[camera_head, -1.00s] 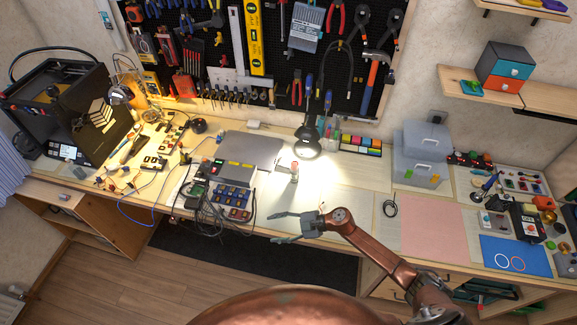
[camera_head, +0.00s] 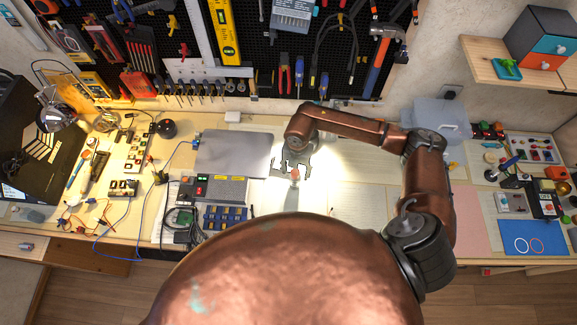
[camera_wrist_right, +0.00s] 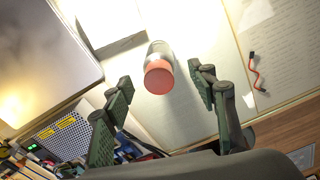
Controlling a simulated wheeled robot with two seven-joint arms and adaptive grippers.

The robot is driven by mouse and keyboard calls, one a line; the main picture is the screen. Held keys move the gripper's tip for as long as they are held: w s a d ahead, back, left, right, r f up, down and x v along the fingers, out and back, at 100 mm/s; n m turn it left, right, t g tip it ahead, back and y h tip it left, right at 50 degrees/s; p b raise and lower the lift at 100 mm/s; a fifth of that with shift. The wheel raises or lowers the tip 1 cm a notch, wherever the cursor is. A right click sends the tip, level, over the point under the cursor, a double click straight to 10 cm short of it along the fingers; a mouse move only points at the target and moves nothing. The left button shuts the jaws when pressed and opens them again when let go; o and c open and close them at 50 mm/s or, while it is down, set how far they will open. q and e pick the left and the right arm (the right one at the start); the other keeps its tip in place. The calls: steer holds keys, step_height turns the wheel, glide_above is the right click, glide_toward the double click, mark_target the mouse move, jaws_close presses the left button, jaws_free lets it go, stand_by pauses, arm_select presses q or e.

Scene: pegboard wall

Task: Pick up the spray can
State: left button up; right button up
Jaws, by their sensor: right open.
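The spray can (camera_head: 294,176) stands on the workbench under the lamp light, with a red-orange cap and a pale body. In the right wrist view the spray can (camera_wrist_right: 158,72) is seen from above, its round red cap toward the camera. My right gripper (camera_head: 293,166) is above the bench at the can, fingers pointing down. In the right wrist view my right gripper (camera_wrist_right: 163,92) is open, one finger on each side of the can, with gaps visible at both sides. My left gripper is not in view.
A grey laptop-like slab (camera_head: 235,153) and a power supply (camera_head: 222,188) lie left of the can. A pegboard with tools (camera_head: 270,50) is behind. A pink mat (camera_head: 468,215) and a blue mat (camera_head: 530,232) lie to the right. Papers cover the bench near the can.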

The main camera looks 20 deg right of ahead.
mark_target(295, 179)
steer(key=shift+w+d+f, duration=0.1)
steer(key=shift+w+f, duration=0.05)
steer(key=shift+f, duration=0.3)
steer(key=shift+w+d+f, duration=0.1)
steer(key=shift+f, duration=0.7)
steer(key=f, duration=0.3)
steer(key=f+p, duration=0.1)
steer(key=shift+s+a+f, duration=0.15)
steer(key=shift+a, duration=0.1)
steer(key=shift+f, duration=0.35)
steer(key=c, duration=1.3)
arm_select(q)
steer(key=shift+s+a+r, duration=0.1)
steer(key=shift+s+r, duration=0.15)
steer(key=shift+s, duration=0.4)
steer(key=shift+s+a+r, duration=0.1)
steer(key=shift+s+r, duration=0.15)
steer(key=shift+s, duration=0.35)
arm_select(e)
steer(key=shift+c, duration=0.4)
steer(key=shift+r, duration=0.15)
